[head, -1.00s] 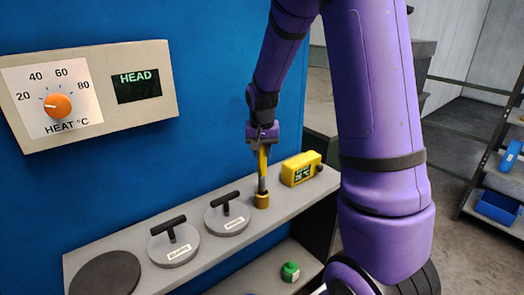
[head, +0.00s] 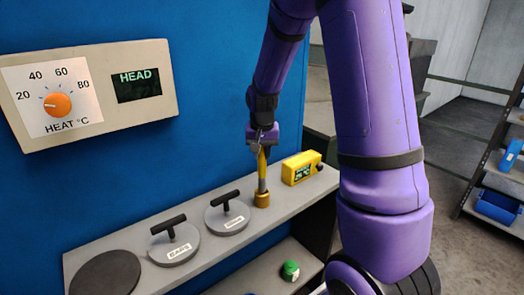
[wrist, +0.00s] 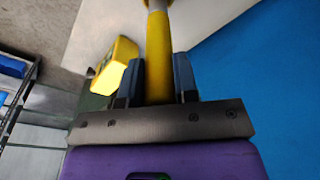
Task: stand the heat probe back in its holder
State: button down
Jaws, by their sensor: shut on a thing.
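The heat probe (head: 262,168) has a yellow handle and a grey lower stem. It stands about upright, its lower end at the small brass-coloured holder (head: 262,199) on the grey shelf. From here the stem looks to be in the holder's mouth, but I cannot tell how deep. My gripper (head: 262,148) is shut on the probe's yellow handle, above the holder. In the wrist view the probe (wrist: 158,55) runs between my two dark fingers (wrist: 158,80). Its lower end is mostly out of that view.
A yellow meter box (head: 301,168) stands right of the holder. Two round dies with black T-handles, one (head: 228,217) near the holder and one (head: 174,249) further left, lie on the shelf (head: 135,231) beside a dark disc (head: 105,274). A green-capped item (head: 290,270) sits below. A blue wall rises behind.

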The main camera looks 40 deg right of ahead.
aim_at(262, 165)
jog(key=shift+f, duration=2.6)
jog(key=c, duration=0.8)
grip_release()
jog(key=r, duration=0.6)
jog(key=s+r, duration=0.1)
jog(key=r, duration=0.2)
jog(key=shift+a+r, duration=0.3)
jog(key=shift+r, duration=0.55)
jog(key=s+a+r+n+t, duration=0.25)
jog(key=s+a+r, duration=0.55)
jog(key=s+r, duration=0.4)
jog(key=s+a+r+n, duration=0.1)
jog(key=s, duration=0.3)
jog(key=s+a+r+n+t, duration=0.1)
jog(key=s+a+n, duration=0.1)
jog(key=s, duration=0.3)
jog(key=s+a+r+n, duration=0.1)
jog(key=s, duration=0.3)
jog(key=shift+s+a+n+t+y, duration=0.2)
jog(key=shift+n+t+y, duration=0.05)
jog(key=shift+y, duration=0.15)
